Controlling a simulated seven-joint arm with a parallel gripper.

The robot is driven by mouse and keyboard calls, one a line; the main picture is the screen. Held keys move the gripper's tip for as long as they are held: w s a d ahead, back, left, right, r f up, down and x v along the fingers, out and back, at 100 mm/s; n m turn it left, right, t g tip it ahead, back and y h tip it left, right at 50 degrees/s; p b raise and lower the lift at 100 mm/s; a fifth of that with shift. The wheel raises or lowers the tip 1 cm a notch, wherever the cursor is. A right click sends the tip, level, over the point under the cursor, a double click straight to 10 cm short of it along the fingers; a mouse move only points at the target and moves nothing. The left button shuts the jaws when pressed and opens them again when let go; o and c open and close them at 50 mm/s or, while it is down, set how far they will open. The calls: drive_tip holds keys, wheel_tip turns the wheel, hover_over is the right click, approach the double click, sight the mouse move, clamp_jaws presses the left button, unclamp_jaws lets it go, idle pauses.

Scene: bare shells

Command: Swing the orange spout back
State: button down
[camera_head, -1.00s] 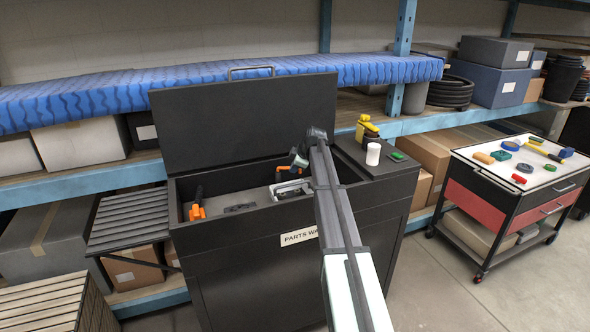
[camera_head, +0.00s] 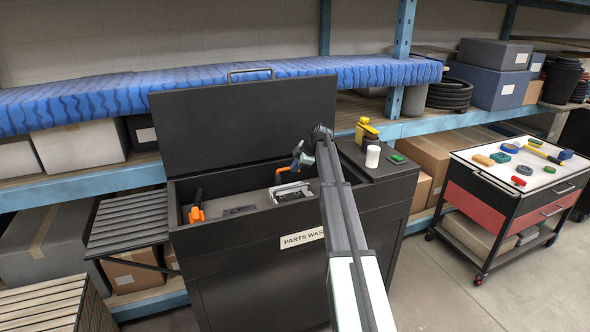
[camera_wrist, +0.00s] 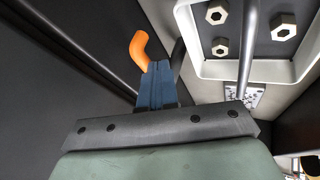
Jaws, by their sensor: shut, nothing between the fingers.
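An orange curved spout (camera_wrist: 140,48) shows in the wrist view, just beyond and left of my fingertips. Its lower end is hidden behind them. In the head view an orange arc (camera_head: 283,170) shows over the washer basin, next to my gripper (camera_head: 298,160). My gripper is shut and empty, its blue fingers (camera_wrist: 158,82) together and pointing at the spout's side. I cannot tell whether they touch it. A dark tube runs just right of the fingers in the wrist view. Another orange piece (camera_head: 196,214) stands at the basin's left end.
The black parts washer (camera_head: 250,260) has its lid (camera_head: 240,120) raised behind the basin. A pale tray (camera_wrist: 210,68) with several hex nuts lies right of the fingers. A yellow bottle (camera_head: 366,132) and a white cup (camera_head: 373,156) stand on the right ledge.

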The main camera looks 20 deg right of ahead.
idle(0.4)
